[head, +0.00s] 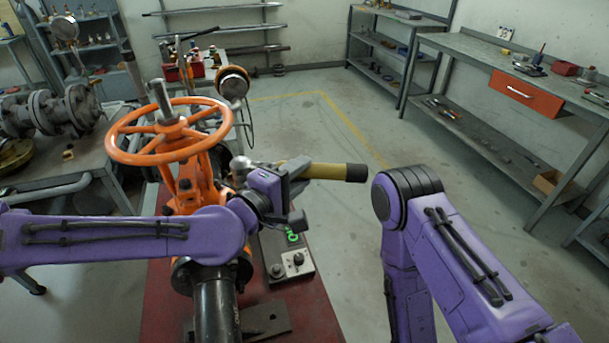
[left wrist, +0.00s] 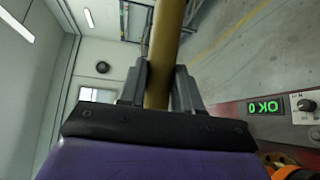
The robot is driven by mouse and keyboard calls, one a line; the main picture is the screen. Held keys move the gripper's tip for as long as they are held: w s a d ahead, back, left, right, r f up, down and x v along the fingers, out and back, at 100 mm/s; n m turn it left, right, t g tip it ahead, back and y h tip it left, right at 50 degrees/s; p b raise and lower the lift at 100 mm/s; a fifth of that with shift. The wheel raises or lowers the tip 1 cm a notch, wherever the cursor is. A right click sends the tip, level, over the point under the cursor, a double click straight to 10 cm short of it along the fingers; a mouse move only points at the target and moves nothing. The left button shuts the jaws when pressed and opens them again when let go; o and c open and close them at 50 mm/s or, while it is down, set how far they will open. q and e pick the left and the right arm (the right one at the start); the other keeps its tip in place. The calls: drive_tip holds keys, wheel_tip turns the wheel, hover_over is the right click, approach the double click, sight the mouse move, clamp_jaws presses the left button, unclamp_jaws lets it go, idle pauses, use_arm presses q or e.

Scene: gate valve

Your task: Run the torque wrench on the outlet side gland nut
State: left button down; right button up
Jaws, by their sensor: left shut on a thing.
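The torque wrench (head: 335,171) has a yellow-brown shaft and a dark grip end that points right. My left gripper (head: 290,180) is shut on its shaft, to the right of the orange valve. In the left wrist view, the shaft (left wrist: 165,45) stands between both fingers of the left gripper (left wrist: 160,88). A grey rounded piece (head: 240,166) shows just left of the gripper, beside the valve's yoke (head: 189,172). I cannot tell whether it is the wrench's head, or whether it sits on a nut. The gland nuts are not clearly visible. My right gripper is out of view.
The orange handwheel (head: 169,132) stands above the yoke, left of the wrench. Floor (head: 340,225) right of the red bench is clear.

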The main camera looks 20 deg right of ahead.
sight(232, 169)
use_arm(q)
drive_tip(key=shift+w+a+r+b, duration=0.1)
drive_tip(key=shift+w+a+b, duration=0.15)
drive_tip(key=shift+w+a, duration=1.15)
drive_tip(key=shift+w+a+b, duration=0.2)
drive_tip(key=shift+a+b, duration=0.1)
drive_tip(key=shift+a, duration=2.25)
drive_tip(key=shift+w+a+r+b, duration=0.1)
drive_tip(key=shift+w+a+b, duration=0.15)
drive_tip(key=shift+w+a, duration=1.15)
drive_tip(key=shift+v, duration=0.85)
drive_tip(key=shift+a+f, duration=0.15)
drive_tip(key=shift+a, duration=0.15)
drive_tip(key=shift+f+b, duration=0.15)
drive_tip(key=shift+b, duration=0.25)
drive_tip(key=shift+f+b, duration=0.95)
drive_tip(key=shift+b, duration=0.05)
drive_tip(key=shift+f+b, duration=0.35)
drive_tip(key=shift+b, duration=0.1)
